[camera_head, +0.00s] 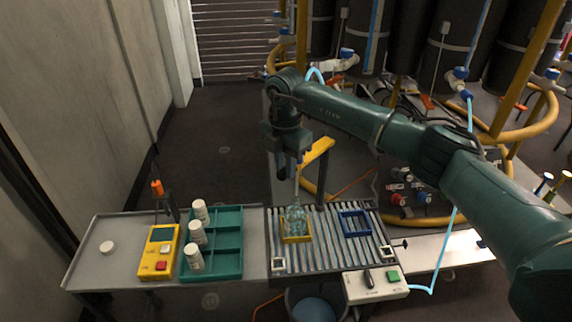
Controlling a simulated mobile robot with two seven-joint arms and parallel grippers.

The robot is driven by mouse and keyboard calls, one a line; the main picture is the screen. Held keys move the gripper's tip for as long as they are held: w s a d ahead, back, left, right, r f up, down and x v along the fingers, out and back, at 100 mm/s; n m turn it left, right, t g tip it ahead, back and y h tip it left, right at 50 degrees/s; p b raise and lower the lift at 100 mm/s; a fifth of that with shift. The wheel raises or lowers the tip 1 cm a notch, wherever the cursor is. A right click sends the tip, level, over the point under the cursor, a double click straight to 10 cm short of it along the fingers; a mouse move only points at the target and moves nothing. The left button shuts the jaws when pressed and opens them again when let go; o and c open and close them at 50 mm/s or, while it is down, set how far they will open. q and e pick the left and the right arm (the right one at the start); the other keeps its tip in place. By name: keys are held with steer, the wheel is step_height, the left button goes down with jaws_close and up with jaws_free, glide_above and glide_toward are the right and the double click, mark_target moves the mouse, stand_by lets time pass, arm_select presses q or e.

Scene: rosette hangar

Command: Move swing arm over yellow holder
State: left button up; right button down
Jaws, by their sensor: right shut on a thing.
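The yellow holder (284,239) is a small square frame on the ribbed rack, with a clear glass vessel (295,218) standing in it. The yellow swing arm (318,152) is a bar above and behind the rack. Its near end meets my right gripper (290,172), which points down and is shut at that end. The fingers and the exact grip are small and partly hidden. In the picture, the gripper is above the glass vessel and yellow holder. My left gripper is not in view.
A blue holder (346,231) sits on the rack to the right. On the left are a green tray (229,217) with white bottles (196,232), a yellow device (150,257) and a white cap (107,248). A control box (375,287) is at the front. Hoses and tanks crowd the back.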

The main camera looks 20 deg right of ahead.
steer(key=c, duration=1.3)
jaws_free()
steer(key=shift+r, duration=0.15)
step_height(320, 180, up, 13)
steer(key=shift+b, duration=0.5)
